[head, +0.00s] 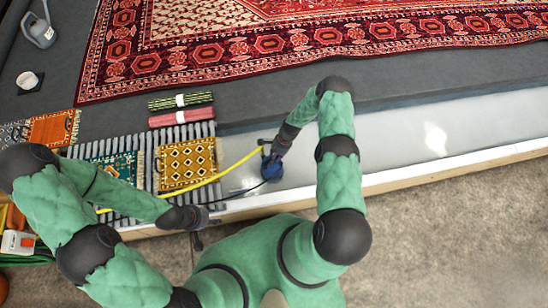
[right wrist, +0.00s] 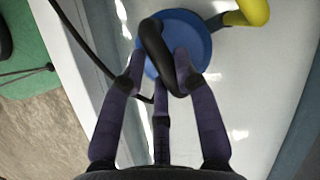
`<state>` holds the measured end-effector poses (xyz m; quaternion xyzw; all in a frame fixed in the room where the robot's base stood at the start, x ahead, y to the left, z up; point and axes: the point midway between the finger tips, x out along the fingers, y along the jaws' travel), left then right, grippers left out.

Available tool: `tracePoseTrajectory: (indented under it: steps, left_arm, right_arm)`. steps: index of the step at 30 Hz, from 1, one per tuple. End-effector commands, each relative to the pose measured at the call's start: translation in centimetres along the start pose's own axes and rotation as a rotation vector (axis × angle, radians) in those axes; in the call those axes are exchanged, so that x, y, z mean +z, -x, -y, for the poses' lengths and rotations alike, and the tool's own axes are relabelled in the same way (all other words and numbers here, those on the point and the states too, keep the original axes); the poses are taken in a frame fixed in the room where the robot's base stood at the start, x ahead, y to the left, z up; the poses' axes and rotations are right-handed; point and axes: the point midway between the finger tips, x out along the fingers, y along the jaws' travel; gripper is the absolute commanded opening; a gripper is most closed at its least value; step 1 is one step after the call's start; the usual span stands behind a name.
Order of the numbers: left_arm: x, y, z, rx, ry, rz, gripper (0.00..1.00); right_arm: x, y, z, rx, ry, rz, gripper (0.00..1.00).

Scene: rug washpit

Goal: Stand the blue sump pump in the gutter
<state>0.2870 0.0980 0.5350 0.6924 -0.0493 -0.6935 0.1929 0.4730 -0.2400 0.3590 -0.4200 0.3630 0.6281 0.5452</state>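The blue sump pump (head: 271,168) is in the pale gutter (head: 395,140), near the gutter's left end. In the right wrist view its round blue top (right wrist: 200,42) carries a black handle (right wrist: 158,50). My right gripper (head: 272,150) is above the pump; in the right wrist view its fingers (right wrist: 160,72) close in on both sides of the handle. A yellow hose (head: 235,168) and a black cable (head: 235,192) run left from the pump. My left gripper (head: 205,228) is empty with fingers spread, by the gutter's front edge. The pump's underside is hidden.
A slatted rack (head: 147,165) with small rugs lies left of the pump. Two rolled rugs (head: 181,108) lie behind it. A large red rug (head: 230,50) covers the back. A pale curb (head: 440,175) edges the gutter in front. The gutter is clear to the right.

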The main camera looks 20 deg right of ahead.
Motion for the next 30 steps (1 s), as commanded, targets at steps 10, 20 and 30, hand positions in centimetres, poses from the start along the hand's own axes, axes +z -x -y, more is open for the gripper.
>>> tracePoseTrajectory:
  steps: [10,20,30]
  left_arm:
    - [0.0,0.0,0.0,0.000,0.000,0.000,0.40]
    - [0.1,1.4,-0.5,0.000,0.000,0.000,0.40]
    - [0.1,3.6,-1.3,0.000,0.000,0.000,0.40]
  right_arm:
    - [0.0,0.0,0.0,-0.001,0.000,-0.001,0.53]
    - [0.1,3.4,0.1,-0.003,-0.001,-0.003,0.53]
    - [0.2,9.9,0.0,-0.001,-0.001,-0.001,0.53]
